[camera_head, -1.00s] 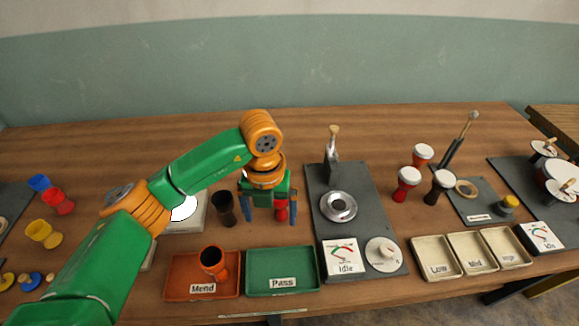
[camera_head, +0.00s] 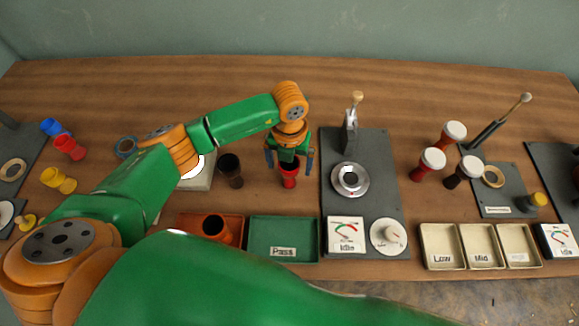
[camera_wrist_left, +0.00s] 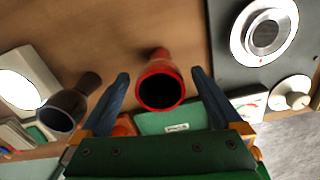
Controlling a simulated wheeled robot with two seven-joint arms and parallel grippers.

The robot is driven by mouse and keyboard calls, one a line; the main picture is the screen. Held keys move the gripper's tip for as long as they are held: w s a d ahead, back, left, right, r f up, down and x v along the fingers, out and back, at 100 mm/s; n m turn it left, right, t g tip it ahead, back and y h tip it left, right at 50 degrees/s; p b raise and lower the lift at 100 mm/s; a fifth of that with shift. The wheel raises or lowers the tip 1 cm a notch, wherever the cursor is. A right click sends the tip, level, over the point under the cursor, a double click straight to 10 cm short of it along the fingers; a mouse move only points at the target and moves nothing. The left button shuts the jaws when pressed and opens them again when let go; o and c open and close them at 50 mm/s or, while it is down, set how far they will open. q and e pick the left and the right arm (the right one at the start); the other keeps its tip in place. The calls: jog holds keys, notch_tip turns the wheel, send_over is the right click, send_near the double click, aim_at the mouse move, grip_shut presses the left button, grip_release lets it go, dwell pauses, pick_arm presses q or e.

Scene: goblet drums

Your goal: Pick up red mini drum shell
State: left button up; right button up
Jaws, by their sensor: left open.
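The red mini drum shell (camera_head: 289,179) stands upright on the table, between the dark shell and the grey test board. In the left wrist view the red shell (camera_wrist_left: 160,88) shows its dark open mouth and lies between the two blue fingers. My left gripper (camera_head: 290,170) is open above and around the shell, one finger on each side. In the left wrist view the gripper (camera_wrist_left: 163,95) shows gaps between both fingers and the shell. My right gripper is not in view.
A dark shell (camera_head: 231,171) stands just left of the red one. The grey board (camera_head: 372,150) with a metal ring fixture (camera_head: 350,180) lies close on the right. The green Pass tray (camera_head: 257,239) and an orange tray holding an orange shell (camera_head: 216,228) lie in front.

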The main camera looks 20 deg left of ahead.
pick_arm(q)
jog(key=shift+s+r, duration=0.1)
jog(key=shift+s, duration=0.05)
jog(key=c, duration=1.4)
jog(key=shift+c, duration=0.2)
